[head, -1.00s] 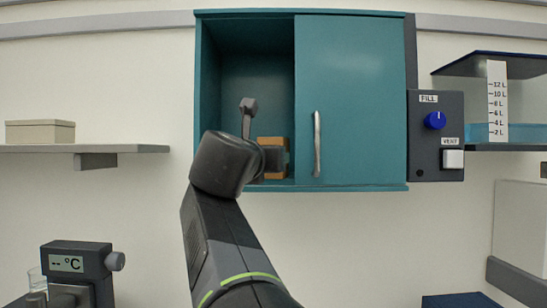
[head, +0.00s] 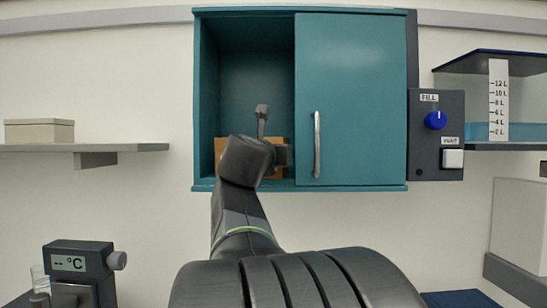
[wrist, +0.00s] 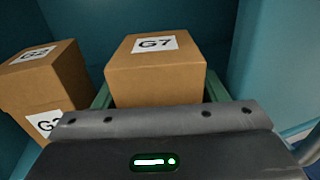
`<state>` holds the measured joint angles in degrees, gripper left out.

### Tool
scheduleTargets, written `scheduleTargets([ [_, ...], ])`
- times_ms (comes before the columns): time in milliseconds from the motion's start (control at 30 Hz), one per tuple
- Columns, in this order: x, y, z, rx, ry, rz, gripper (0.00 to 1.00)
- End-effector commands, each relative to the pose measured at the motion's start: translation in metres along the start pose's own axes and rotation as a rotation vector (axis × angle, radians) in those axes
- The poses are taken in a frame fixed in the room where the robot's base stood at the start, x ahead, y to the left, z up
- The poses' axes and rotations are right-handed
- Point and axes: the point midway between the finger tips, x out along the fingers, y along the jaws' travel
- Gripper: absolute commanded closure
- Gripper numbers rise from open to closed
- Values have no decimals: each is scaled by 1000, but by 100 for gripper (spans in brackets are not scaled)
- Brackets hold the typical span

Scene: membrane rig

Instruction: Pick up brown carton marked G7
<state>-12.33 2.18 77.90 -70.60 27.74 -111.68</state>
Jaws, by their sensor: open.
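The brown carton marked G7 (wrist: 155,82) is in the middle of the wrist view, with its white label on top facing up. My gripper (wrist: 159,92) is open, with one green finger showing at each side of the carton. The carton's lower part is hidden behind the gripper body. I cannot tell whether the fingers touch it. In the head view my arm reaches into the open left half of the teal cupboard (head: 201,110) and hides most of what stands there. Brown carton surface (head: 220,150) shows beside my wrist, its label hidden.
A brown carton marked G2 (wrist: 38,62) stands left of G7 in the wrist view, on top of another labelled carton (wrist: 25,122). The cupboard's sliding door (head: 355,95) covers the right half. A control box (head: 436,135) is mounted at its right.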

Motion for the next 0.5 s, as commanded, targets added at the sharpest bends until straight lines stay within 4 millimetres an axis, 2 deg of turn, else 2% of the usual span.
scheduleTargets([
  [67,0,0,0,0,0,0,38],
  [233,0,0,0,0,0,0,71],
  [500,-1,0,1,0,0,1,71],
])
